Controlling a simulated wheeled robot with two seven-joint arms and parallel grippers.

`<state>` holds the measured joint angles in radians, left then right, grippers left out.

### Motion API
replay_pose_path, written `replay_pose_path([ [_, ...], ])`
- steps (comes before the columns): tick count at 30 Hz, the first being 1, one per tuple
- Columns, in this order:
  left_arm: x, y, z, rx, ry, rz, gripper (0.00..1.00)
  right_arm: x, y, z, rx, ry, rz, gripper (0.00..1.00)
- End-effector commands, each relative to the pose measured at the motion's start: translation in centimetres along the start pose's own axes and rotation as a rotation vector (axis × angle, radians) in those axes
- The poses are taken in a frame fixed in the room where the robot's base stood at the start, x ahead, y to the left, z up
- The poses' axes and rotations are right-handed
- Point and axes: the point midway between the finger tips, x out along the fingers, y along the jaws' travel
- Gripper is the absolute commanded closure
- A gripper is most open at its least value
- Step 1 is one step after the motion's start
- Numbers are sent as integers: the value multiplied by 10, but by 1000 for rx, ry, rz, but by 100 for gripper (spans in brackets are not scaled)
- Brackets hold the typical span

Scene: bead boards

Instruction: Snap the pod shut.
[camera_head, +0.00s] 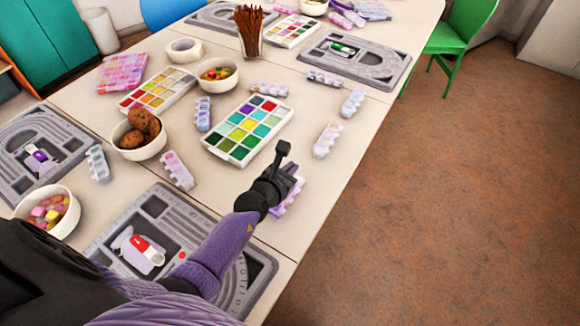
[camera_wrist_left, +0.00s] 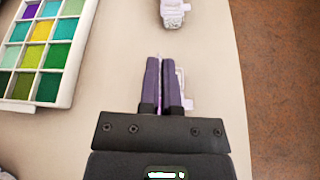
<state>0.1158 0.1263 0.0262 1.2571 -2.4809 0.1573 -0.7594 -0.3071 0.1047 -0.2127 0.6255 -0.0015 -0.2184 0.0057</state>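A pale lilac pod (camera_head: 290,205) lies near the table's right edge, mostly hidden under my left gripper. In the left wrist view, a pale strip of the pod (camera_wrist_left: 187,102) shows just right of the fingers. My left gripper (camera_head: 285,172) is right over it. Its two dark fingers (camera_wrist_left: 165,62) are side by side with only a thin gap, and I see nothing clearly held between them. Whether they touch the pod, and how its lid stands, is hidden. My right gripper is in neither view.
A bead palette (camera_head: 248,130) stands left of the gripper. Another pod (camera_head: 327,139) lies farther along the right edge; several more are scattered about. A grey board (camera_head: 165,205) lies under my forearm. Bowls stand to the left. Beyond the right edge is open floor.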

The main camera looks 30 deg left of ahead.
Motion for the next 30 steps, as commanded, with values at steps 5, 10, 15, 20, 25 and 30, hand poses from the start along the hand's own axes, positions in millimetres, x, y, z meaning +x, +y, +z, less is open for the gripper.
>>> replay_pose_path([
  [5,0,0,0,-1,0,0,80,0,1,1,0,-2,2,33],
  [10,0,0,0,-1,0,0,60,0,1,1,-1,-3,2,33],
  [15,0,0,0,-1,0,0,60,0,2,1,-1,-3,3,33],
  [20,-18,1,4,-3,1,-1,60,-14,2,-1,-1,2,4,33],
  [25,-63,1,5,-2,2,-1,60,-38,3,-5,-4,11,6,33],
  [30,-93,1,2,-2,1,-1,60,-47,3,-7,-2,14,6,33],
])
